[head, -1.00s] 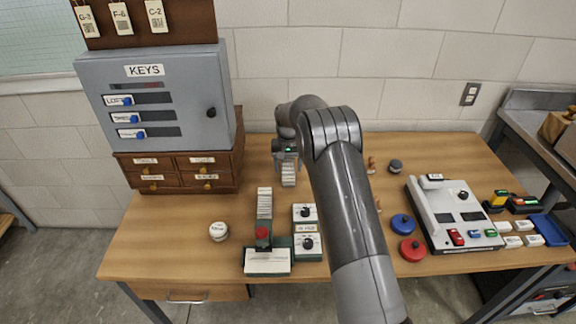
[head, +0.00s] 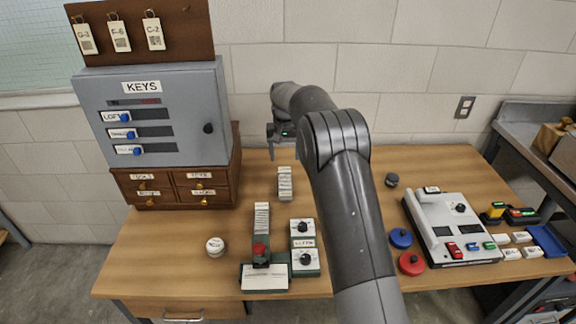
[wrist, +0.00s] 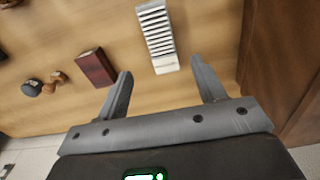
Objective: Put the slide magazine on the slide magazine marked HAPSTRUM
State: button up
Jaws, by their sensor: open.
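A slide magazine (head: 285,183), with a row of pale slides, rests near the back middle of the table. It also shows in the wrist view (wrist: 155,32), beyond my fingertips and apart from them. I cannot tell whether another magazine lies under it. A second magazine with pale slides (head: 261,218) sits nearer the front, behind a red knob. No marking HAPSTRUM is readable on either. My gripper (head: 283,155) is above and behind the back magazine; in the wrist view my gripper (wrist: 160,82) is open, with nothing between its fingers.
A green-based device with a white plate (head: 265,277) and a two-dial box (head: 304,246) stand at the front. A drawer cabinet (head: 178,187) is left. A dark red block (wrist: 95,67) lies beside the back magazine. A grey console (head: 450,228) stands right.

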jog(key=s+d+r+t, duration=0.1)
jog(key=s+d+r, duration=0.3)
jog(key=s+r, duration=0.6)
jog(key=s+d+r+t, duration=0.2)
jog(key=s+d+r, duration=0.2)
jog(key=s+r, duration=0.55)
jog(key=s+d+f+t, duration=0.1)
jog(key=s+d+f, duration=0.1)
jog(key=s, duration=1.1)
jog(key=s+d+f+t, duration=0.1)
jog(key=s+d, duration=0.2)
jog(key=s, duration=1.1)
jog(key=shift+s+f+t, duration=0.25)
jog(key=shift+f+t, duration=0.05)
jog(key=shift+f, duration=0.05)
